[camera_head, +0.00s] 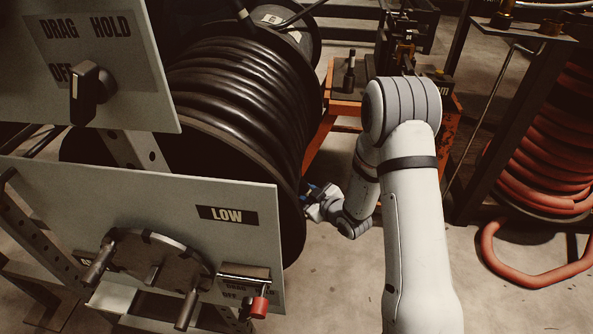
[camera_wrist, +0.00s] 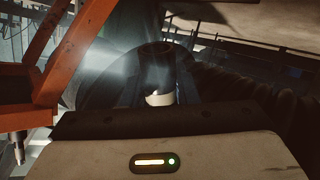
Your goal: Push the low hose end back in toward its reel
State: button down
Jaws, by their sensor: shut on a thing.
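The low reel (camera_head: 290,130) stands behind the panel (camera_head: 140,200) marked LOW, with several turns of black hose (camera_head: 225,75) wound on it. My gripper (camera_head: 309,190) is at the right side of the reel, beside its flange, and its fingertips are partly hidden there. In the wrist view, a dark hose end (camera_wrist: 157,62) with a white band stands between the fingers of my gripper (camera_wrist: 158,88), which is shut on it. The head view does not show the held hose end clearly.
An orange bench (camera_head: 322,128) with black tooling stands behind my arm; its orange frame (camera_wrist: 75,45) is close at left in the wrist view. A red hose coil (camera_head: 540,165) is at right. The panel carries a crank wheel (camera_head: 155,262) and a red-tipped lever (camera_head: 260,303).

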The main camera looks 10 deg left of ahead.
aim_at(305, 187)
jog(key=shift+a+r+p, duration=0.35)
jog(key=shift+a+r, duration=0.1)
jog(key=shift+r, duration=0.4)
jog(key=shift+a+r+p, duration=0.35)
jog(key=shift+a+r, duration=0.05)
jog(key=shift+r, duration=0.4)
jog(key=c, duration=1.1)
grip_release()
jog(key=shift+d, duration=0.1)
jog(key=v, duration=0.7)
jog(key=shift+s+d, duration=0.25)
jog(key=shift+s, duration=0.05)
